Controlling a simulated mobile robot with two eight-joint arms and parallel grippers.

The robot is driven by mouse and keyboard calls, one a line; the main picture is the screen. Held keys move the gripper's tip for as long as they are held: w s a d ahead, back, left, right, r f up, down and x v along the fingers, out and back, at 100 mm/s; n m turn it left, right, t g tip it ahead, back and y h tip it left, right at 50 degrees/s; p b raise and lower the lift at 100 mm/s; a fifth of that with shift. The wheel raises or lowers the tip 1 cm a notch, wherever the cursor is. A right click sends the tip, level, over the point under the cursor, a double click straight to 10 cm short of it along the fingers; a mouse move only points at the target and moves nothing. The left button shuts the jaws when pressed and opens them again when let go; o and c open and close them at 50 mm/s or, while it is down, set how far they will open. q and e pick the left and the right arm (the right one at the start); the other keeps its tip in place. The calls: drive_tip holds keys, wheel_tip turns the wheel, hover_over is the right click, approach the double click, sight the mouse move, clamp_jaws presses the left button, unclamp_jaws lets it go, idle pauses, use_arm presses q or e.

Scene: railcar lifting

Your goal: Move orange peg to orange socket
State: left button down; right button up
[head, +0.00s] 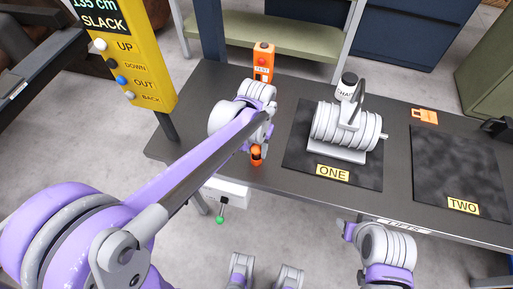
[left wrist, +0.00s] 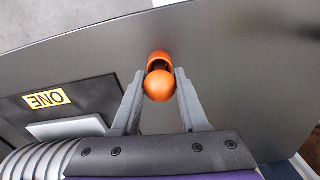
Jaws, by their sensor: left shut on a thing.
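The orange peg (head: 256,152) is at the near edge of the table, left of the ONE pad. In the left wrist view its rounded orange end (left wrist: 158,86) sits between the two grey fingers of my left gripper (left wrist: 160,92), which is shut on it. A second orange part with a dark opening (left wrist: 158,57) shows just beyond the rounded end; I cannot tell whether it is part of the peg or a separate socket. A small flat orange piece with a dark mark (head: 425,116) lies behind the TWO pad. My right arm is low at the front; its fingertips are unclear.
A ribbed grey cylinder on a cradle (head: 345,130) stands on the dark ONE pad (head: 305,165). The TWO pad (head: 455,160) is bare. An orange TEST box (head: 263,62) stands at the back edge. A yellow control panel (head: 130,55) hangs at left.

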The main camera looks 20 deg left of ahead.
use_arm(q)
drive_tip(key=shift+f, duration=0.15)
drive_tip(key=shift+c, duration=2.2)
unclamp_jaws()
drive_tip(key=shift+r, duration=0.35)
wheel_tip(320, 180, up, 12)
drive_tip(key=p, duration=0.2)
drive_tip(key=s+a+f+t, duration=0.2)
drive_tip(key=s+a+f, duration=0.1)
drive_tip(key=s+f, duration=0.2)
drive_tip(key=s+a+f+n+t, duration=0.1)
drive_tip(key=s+a+f+t, duration=0.2)
drive_tip(key=s, duration=0.7)
wheel_tip(320, 180, down, 3)
drive_tip(key=shift+s+a+r+n, duration=0.1)
drive_tip(key=shift+s+a+n, duration=0.15)
drive_tip(key=shift+a+n, duration=0.05)
